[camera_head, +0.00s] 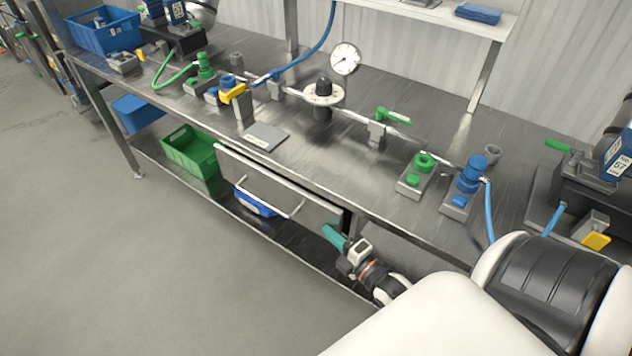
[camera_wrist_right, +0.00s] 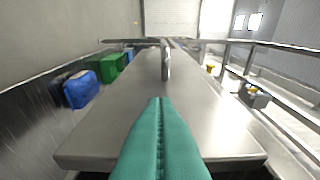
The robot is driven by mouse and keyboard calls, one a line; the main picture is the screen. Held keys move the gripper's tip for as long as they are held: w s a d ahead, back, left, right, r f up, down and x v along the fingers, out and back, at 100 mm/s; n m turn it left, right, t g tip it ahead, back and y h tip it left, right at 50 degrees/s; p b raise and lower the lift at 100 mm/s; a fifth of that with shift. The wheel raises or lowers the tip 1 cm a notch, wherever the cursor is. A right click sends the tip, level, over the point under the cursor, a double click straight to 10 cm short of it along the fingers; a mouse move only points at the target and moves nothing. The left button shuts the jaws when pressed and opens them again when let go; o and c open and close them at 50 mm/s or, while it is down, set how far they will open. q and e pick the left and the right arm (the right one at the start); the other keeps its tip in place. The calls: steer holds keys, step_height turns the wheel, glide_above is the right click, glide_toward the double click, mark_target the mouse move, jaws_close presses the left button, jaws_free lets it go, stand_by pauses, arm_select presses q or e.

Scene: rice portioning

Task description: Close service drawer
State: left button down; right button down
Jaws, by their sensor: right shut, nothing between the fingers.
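The service drawer's grey metal front (camera_head: 315,207) hangs under the bench top, with a long bar handle (camera_head: 268,207) across it. The front looks close to the bench edge; I cannot tell how far out it stands. My right gripper (camera_head: 331,234), with teal fingers, is shut and empty near the drawer's right end, low beside the front. In the right wrist view the shut fingers (camera_wrist_right: 161,105) point along the broad drawer panel (camera_wrist_right: 205,120) toward the handle (camera_wrist_right: 165,62). Contact with the panel cannot be made out. My left gripper is out of view.
A green bin (camera_head: 186,152) and a blue bin (camera_head: 252,203) are on the lower shelf, below and left of the drawer. The bench top (camera_head: 330,150) carries valves, a gauge (camera_head: 345,59) and a flat grey plate (camera_head: 264,137). Open floor lies in front.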

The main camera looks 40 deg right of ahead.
mark_target(342, 228)
steer(key=shift+w+d, duration=0.25)
steer(key=shift+d, duration=0.45)
steer(key=shift+w+d, duration=0.2)
steer(key=shift+d, duration=0.5)
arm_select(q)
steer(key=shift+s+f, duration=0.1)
arm_select(e)
steer(key=shift+d+r, duration=0.1)
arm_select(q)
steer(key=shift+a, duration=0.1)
